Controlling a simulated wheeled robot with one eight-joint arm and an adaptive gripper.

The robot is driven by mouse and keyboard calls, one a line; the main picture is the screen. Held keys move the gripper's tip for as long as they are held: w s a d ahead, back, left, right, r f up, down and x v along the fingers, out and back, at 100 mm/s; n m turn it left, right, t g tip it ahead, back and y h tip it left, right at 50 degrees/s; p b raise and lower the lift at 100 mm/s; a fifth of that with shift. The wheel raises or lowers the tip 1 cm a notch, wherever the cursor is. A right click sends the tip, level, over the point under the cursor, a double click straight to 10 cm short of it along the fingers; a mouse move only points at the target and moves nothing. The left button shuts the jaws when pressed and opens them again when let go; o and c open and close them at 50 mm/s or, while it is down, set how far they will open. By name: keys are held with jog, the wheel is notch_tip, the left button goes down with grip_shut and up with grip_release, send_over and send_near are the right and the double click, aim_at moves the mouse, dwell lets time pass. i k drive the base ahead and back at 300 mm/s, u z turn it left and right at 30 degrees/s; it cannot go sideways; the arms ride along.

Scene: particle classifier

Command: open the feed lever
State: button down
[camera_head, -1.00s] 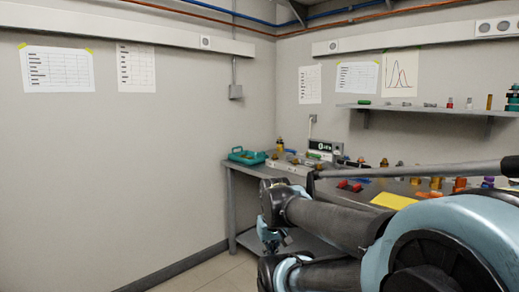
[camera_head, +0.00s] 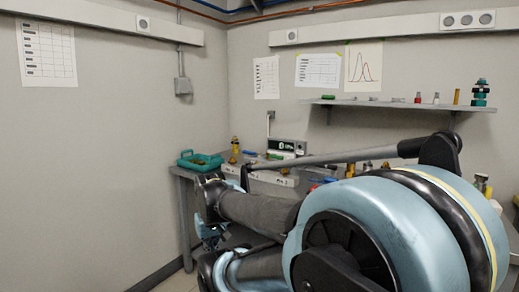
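I cannot make out a feed lever in this view. My own arm, with its large blue joint and dark links, fills the lower right and hides much of the workbench (camera_head: 182,178). A long grey rod (camera_head: 320,158) with a black end piece at the right crosses in front of the bench; I cannot tell whether it is part of my arm. My gripper cannot be picked out, so its place and opening do not show.
A wall shelf (camera_head: 400,103) carries small items and a teal fitting (camera_head: 480,92). Floor (camera_head: 178,285) shows at the lower left.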

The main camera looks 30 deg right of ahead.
aim_at(253, 154)
jog(key=z, duration=0.35)
jog(key=i, duration=0.5)
jog(key=z, duration=0.4)
